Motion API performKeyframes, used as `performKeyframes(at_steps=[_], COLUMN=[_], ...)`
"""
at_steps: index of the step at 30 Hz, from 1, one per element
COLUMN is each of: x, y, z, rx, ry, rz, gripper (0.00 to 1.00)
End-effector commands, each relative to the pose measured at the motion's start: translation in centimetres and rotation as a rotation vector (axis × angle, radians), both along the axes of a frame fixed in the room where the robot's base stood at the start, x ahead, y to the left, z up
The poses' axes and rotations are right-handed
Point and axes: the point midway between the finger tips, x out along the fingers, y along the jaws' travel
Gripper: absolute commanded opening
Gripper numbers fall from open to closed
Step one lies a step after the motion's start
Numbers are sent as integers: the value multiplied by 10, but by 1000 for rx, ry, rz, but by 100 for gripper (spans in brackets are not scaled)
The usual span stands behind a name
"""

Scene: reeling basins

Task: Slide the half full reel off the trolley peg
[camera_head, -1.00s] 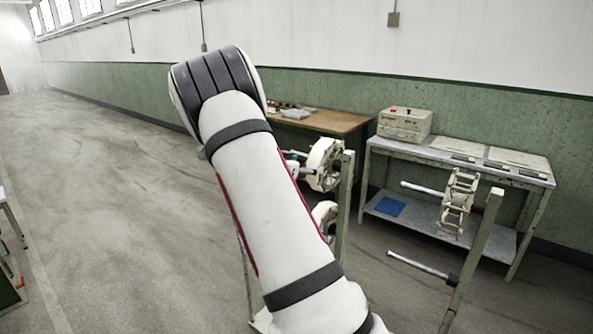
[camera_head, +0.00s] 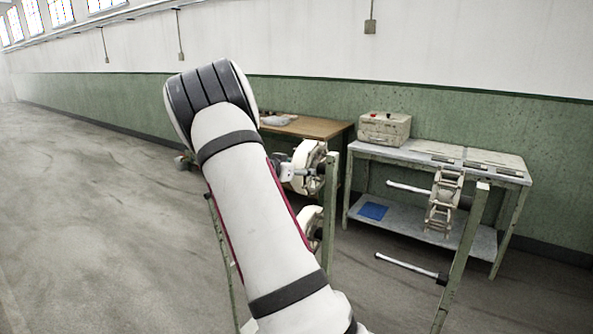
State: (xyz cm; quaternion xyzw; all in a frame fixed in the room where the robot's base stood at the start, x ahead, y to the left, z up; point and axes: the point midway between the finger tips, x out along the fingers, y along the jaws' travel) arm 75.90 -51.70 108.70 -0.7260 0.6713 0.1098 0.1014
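The trolley is a pale green metal frame with posts (camera_head: 330,215) and (camera_head: 462,255). An upper reel (camera_head: 316,155) with white wound material sits at the left post, partly behind my arm. A lower reel (camera_head: 313,222) shows below it, mostly hidden. A skeletal, bare-looking reel (camera_head: 443,205) hangs by the right post. An upper peg (camera_head: 405,187) and a lower bare peg (camera_head: 405,264) stick out to the left. I cannot tell which reel is half full.
A grey metal table (camera_head: 365,151) with a beige box (camera_head: 384,128) and flat panels stands behind the trolley. A blue sheet (camera_head: 373,211) lies on its lower shelf. A wooden table (camera_head: 308,127) stands along the green wall. The floor at left is open.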

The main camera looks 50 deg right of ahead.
Motion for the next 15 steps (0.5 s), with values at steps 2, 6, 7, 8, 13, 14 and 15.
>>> performKeyframes(at_steps=[2, 6, 7, 8, 13, 14, 15], x=[0, 0, 0, 0, 0, 0, 0], y=[0, 0, 0, 0, 0, 0, 0], z=[0, 0, 0, 0, 0, 0, 1], rx=[0, 0, 0, 0, 0, 0, -2], ry=[0, 0, 0, 0, 0, 0, -1], rz=[0, 0, 0, 0, 0, 0, -1], gripper=[54, 22, 21, 21, 21, 21, 21])
